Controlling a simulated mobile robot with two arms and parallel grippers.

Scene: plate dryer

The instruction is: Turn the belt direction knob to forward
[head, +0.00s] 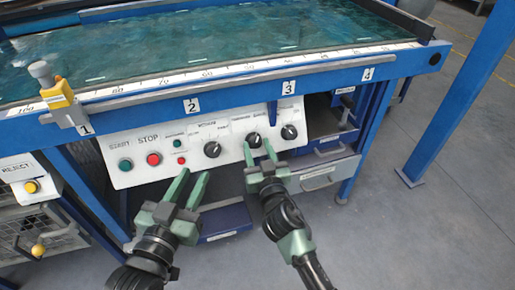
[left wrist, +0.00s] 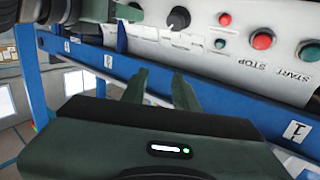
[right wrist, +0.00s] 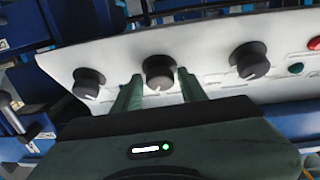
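The sloped white control panel (head: 190,165) on the blue machine carries three black knobs: a left knob (head: 212,149), a middle knob (head: 254,140) and a right knob (head: 289,132). Their labels are too small to read surely, so I cannot tell which is belt direction. My right gripper (head: 259,151) is at the middle knob. In the right wrist view that knob (right wrist: 158,70) sits between the open fingers, its white mark toward the gripper; firm contact is not visible. My left gripper (head: 192,178) is open and empty, below and in front of the left knob.
A green start button (head: 125,165) and a red stop button (head: 153,159) are at the panel's left, with smaller red and green ones beside them. A yellow-grey clamp (head: 60,95) stands on the ruled rail. A blue post (head: 455,90) stands right; the floor there is free.

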